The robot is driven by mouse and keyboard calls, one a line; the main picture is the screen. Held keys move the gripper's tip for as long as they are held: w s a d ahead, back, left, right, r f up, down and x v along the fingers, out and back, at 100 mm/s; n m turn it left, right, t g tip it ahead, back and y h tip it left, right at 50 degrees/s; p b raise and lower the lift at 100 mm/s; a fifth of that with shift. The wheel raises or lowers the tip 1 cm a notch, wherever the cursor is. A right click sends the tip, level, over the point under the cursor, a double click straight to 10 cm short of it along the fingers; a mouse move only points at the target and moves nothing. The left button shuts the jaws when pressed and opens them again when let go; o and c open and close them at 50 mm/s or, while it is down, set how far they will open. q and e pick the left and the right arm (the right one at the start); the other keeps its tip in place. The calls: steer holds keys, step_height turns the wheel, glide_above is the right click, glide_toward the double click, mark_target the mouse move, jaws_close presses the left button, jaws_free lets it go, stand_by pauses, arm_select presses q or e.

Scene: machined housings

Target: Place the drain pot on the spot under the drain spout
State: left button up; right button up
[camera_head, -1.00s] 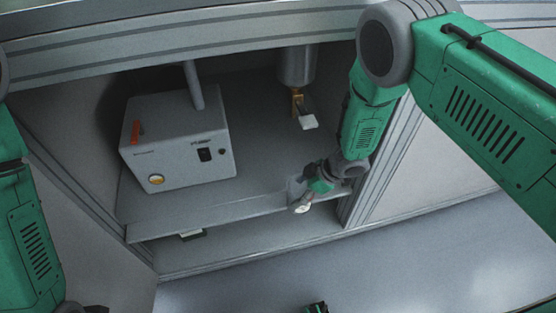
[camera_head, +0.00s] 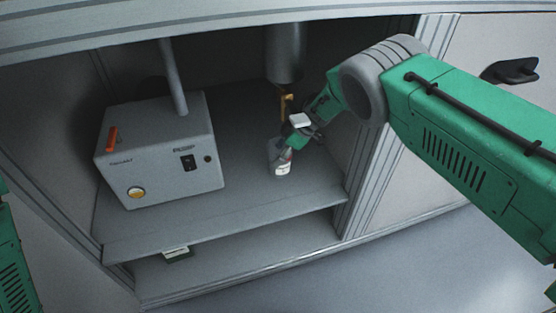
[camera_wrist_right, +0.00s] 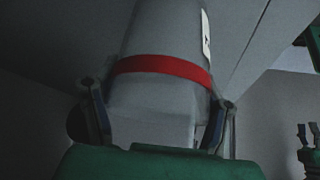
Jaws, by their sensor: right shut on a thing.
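The drain pot (camera_head: 282,168) is a small greyish, see-through vessel with a pale label. My right gripper (camera_head: 289,148) is shut on it inside the cabinet, near the shelf's right part. In the right wrist view, the pot (camera_wrist_right: 160,95) with its red band is between the two fingers (camera_wrist_right: 157,118). The marked spot is not visible.
A grey box-shaped unit (camera_head: 160,160) with a gauge, a switch and a pipe stands left on the shelf (camera_head: 235,215). The cabinet's right post (camera_head: 372,165) is close to my right arm.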

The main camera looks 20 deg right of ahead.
steer(key=shift+w+d+f+b, duration=0.2)
steer(key=shift+w+f+b, duration=0.15)
steer(key=shift+f, duration=0.25)
steer(key=shift+d+f, duration=0.1)
steer(key=shift+f, duration=0.2)
steer(key=o, duration=1.4)
